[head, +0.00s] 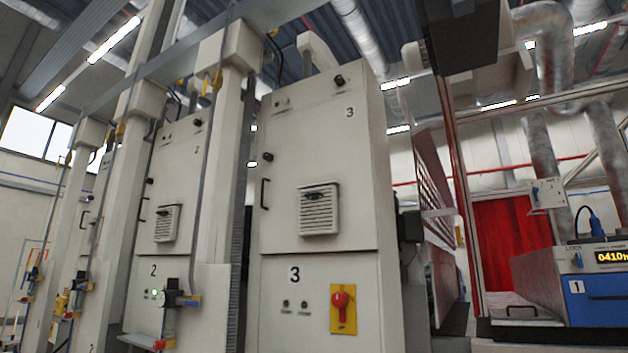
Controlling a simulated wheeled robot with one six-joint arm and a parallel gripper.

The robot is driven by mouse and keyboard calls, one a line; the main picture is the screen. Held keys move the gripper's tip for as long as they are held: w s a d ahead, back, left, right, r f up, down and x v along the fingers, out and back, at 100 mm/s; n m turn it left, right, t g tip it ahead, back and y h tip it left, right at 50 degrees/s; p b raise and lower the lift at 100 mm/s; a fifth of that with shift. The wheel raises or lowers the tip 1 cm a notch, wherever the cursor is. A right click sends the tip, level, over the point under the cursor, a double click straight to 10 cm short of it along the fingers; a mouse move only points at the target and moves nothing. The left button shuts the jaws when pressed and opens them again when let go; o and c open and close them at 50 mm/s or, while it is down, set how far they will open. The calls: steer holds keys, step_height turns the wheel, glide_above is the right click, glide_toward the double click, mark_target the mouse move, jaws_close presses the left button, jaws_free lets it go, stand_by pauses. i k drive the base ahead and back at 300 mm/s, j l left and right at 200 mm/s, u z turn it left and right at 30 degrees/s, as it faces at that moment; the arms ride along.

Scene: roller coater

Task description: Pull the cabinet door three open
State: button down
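Cabinet three (370,150) is a tall beige cabinet in the middle of the view, with a "3" at its top right. Its upper door (285,220) looks shut, flush with the frame. A dark vertical handle (264,193) is on the door's left edge, with a black knob (267,157) above it. A vent grille (319,210) sits mid-door. The lower panel (270,330) carries a large "3", two small indicators and a red rotary switch (341,299) on a yellow plate. No gripper can be made out in view.
Cabinet two (180,200) stands to the left behind a beige post (217,170) with cables. On the right are a slanted red-brown grating (432,170), a red curtain (503,240) and a blue-fronted unit (595,298) marked 1. The floor is barely visible.

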mark_target(328, 143)
steer(key=i+j, duration=0.1)
steer(key=i, duration=0.3)
steer(key=i+j+u, duration=0.1)
steer(key=i, duration=0.35)
